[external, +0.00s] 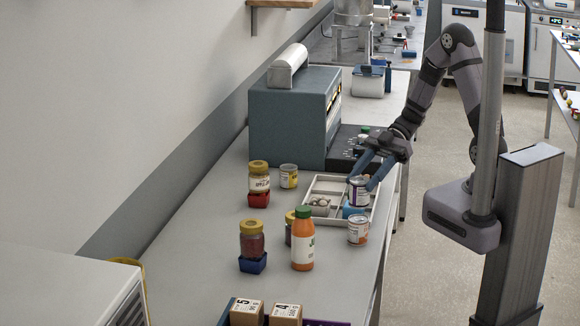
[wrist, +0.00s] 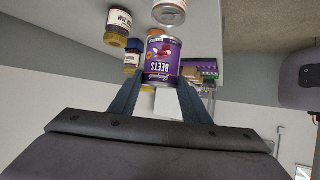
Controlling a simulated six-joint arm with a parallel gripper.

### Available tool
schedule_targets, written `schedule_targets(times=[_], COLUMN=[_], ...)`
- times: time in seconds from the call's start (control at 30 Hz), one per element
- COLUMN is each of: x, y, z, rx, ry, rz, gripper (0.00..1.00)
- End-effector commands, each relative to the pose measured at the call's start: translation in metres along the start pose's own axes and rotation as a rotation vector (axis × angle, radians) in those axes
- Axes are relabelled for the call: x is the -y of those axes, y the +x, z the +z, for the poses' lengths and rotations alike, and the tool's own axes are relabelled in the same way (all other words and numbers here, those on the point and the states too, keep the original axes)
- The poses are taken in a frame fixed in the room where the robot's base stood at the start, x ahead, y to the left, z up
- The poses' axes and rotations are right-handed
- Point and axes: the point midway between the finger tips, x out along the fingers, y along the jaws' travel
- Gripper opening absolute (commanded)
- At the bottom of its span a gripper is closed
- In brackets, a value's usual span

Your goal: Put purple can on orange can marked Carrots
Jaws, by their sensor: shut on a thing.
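The purple can (external: 358,191), labelled Beets in the wrist view (wrist: 162,62), is between the fingers of my gripper (external: 364,180). My gripper is shut on it, and the can looks about upright, over the near right part of the tray. The orange can (external: 357,231) stands on the table at the tray's near right corner, nearer the external camera than the purple can. Its label is too small to read. A can at the top edge of the wrist view (wrist: 169,12), apart from the purple can, appears to be this one.
The pale divided tray (external: 323,183) holds eggs and a blue item (external: 350,210). An orange bottle (external: 303,240) and jars on red (external: 258,199) and blue (external: 253,263) blocks stand left of the orange can. A yellow-labelled can (external: 289,176) and a large dark machine (external: 287,120) are behind.

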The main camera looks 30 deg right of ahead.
Motion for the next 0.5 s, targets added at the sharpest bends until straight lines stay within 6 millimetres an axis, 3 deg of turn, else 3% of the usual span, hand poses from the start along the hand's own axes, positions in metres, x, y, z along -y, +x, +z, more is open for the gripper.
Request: schedule_targets(times=[0.3,0.5], x=[0.001,0.000], y=[0.016,0.018], z=[0.029,0.032], rx=[-0.001,0.000], ry=[0.003,0.000], rz=[-0.002,-0.001], gripper=[0.17,0.17])
